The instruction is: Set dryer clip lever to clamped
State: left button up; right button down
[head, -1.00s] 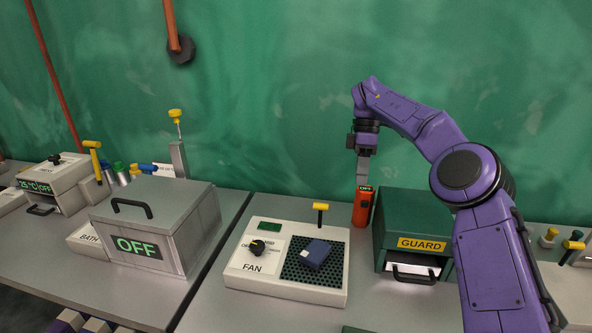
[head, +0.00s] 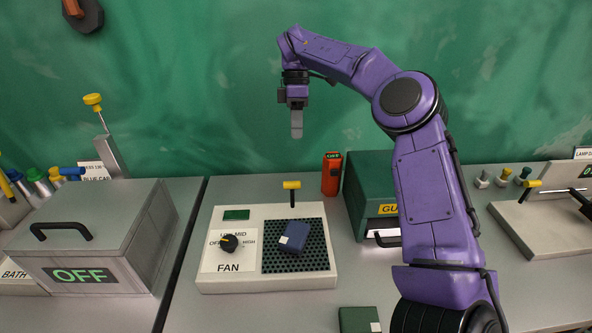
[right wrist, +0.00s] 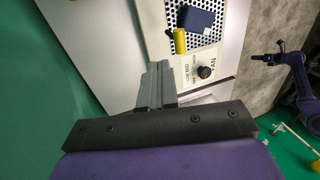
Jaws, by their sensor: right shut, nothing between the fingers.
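The fan dryer (head: 212,280) is a white box with a knob (head: 229,243) and a black perforated plate (head: 312,262). Its clip lever (head: 292,187), with a yellow T-handle on a dark stem, stands upright at the back edge. A dark blue block (head: 296,237) lies on the plate. My right gripper (head: 297,134) points down, shut and empty, above and behind the lever, apart from it. In the right wrist view the shut fingers (right wrist: 156,72) are near the yellow handle (right wrist: 180,40). My left gripper is not in view; an arm shows at that view's right.
A grey bath box (head: 100,235) marked OFF stands left. An orange device (head: 332,174) and the green GUARD box (head: 370,190) stand to the right of the fan dryer. Another white unit with a yellow handle (head: 532,184) is at far right. Bench in front is clear except a green block (head: 358,319).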

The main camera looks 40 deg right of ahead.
jog(key=p, duration=0.1)
send_near(292, 196)
jog(key=w+d+f, duration=0.3)
jog(key=w, duration=0.2)
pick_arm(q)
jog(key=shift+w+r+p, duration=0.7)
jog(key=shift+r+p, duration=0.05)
pick_arm(e)
jog(key=s, duration=0.1)
jog(key=s+a, duration=0.2)
jog(key=s, duration=0.1)
jog(key=shift+s+a+f, duration=0.1)
jog(key=shift+a+f, duration=0.05)
jog(key=shift+f, duration=0.05)
jog(key=shift+s, duration=0.1)
